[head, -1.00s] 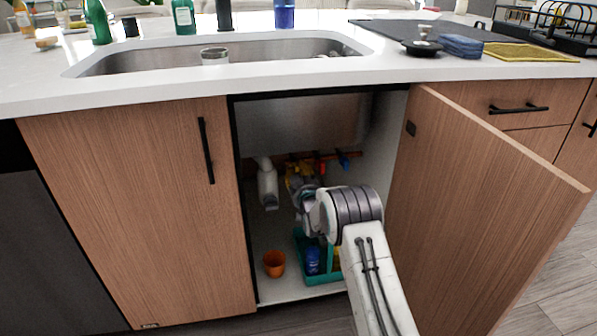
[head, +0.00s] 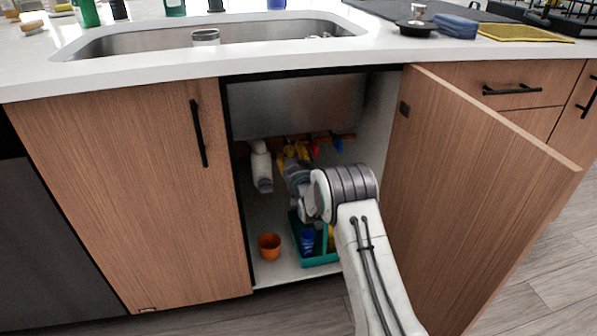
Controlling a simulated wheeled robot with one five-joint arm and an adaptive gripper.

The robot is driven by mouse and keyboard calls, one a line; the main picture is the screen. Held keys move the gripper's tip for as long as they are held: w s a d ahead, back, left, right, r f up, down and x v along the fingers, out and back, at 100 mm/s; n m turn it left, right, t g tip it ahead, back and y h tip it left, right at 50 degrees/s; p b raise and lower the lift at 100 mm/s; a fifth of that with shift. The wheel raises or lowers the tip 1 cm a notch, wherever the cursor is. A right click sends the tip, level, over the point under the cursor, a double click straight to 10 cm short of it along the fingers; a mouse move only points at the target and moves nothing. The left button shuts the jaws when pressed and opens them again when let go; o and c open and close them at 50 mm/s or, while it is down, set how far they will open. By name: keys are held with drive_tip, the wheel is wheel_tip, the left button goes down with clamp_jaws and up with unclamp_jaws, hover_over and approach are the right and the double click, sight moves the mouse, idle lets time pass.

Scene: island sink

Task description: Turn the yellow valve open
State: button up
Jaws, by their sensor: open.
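The yellow valve (head: 302,150) shows as a small yellow patch on the pipework at the back of the open cabinet under the sink. A red valve (head: 316,147) and a blue valve (head: 338,145) sit to its right. My gripper (head: 291,163) is inside the cabinet, open, just in front of and below the yellow valve. My wrist and arm cover part of the view, and the fingertips are small, so I cannot tell whether they touch the valve. The handle's angle is also unclear.
The open cabinet door (head: 470,190) stands right of my arm; the closed door (head: 130,200) is at left. A white drain pipe (head: 261,166) hangs left of my gripper. An orange cup (head: 269,246) and a teal caddy (head: 320,261) with a blue bottle (head: 307,240) stand below.

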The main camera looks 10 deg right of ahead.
drive_tip(key=s, duration=1)
drive_tip(key=shift+s, duration=0.35)
drive_tip(key=shift+s, duration=0.1)
